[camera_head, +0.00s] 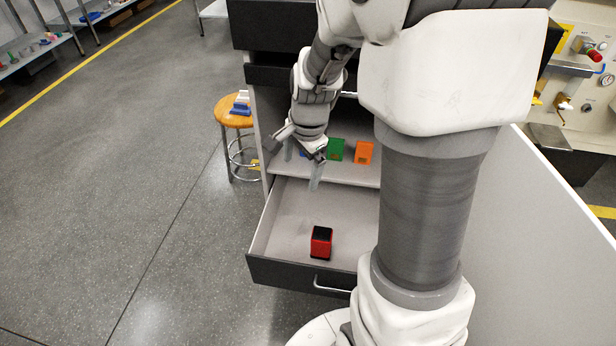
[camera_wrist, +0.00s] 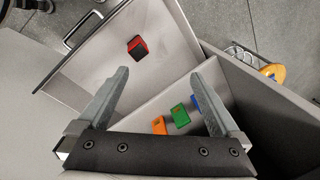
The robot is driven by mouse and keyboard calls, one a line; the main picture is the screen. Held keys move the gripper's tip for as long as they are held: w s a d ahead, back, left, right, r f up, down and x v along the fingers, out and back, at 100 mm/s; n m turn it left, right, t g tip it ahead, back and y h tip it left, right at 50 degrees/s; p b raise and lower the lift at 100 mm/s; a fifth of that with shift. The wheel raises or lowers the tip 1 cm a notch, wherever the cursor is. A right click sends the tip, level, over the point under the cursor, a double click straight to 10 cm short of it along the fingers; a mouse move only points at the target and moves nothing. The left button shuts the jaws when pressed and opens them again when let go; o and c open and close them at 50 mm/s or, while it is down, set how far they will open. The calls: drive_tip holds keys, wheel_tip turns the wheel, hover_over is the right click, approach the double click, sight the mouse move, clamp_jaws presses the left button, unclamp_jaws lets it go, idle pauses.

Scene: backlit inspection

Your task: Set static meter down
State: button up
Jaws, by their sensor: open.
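A small red box with a black top (camera_head: 321,242) stands in the open drawer (camera_head: 275,232), toward its front; I take it to be the static meter, though no label is readable. In the wrist view the red box (camera_wrist: 137,47) lies beyond the fingers, apart from them. My gripper (camera_head: 302,170) hangs over the rear of the drawer, in front of the shelf. In the wrist view my gripper (camera_wrist: 158,75) has its two fingers spread wide with nothing between them.
A shelf behind the drawer holds a green item (camera_head: 336,149), an orange item (camera_head: 364,152) and a blue item (camera_wrist: 195,104). A wooden-topped stool (camera_head: 233,112) with items on it stands left of the cabinet. Most of the drawer floor is bare.

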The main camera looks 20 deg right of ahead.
drive_tip(key=s+a+r+n+t, duration=0.1)
drive_tip(key=s+a+r+n, duration=0.2)
drive_tip(key=s+r+n, duration=0.4)
drive_tip(key=s+a+r+n+t, duration=0.2)
drive_tip(key=s+r+n, duration=0.6)
drive_tip(key=s, duration=0.2)
drive_tip(key=shift+a+r, duration=0.25)
drive_tip(key=shift+a, duration=0.15)
drive_tip(key=shift+s+r, duration=0.1)
wheel_tip(320, 180, up, 15)
drive_tip(key=p, duration=1.5)
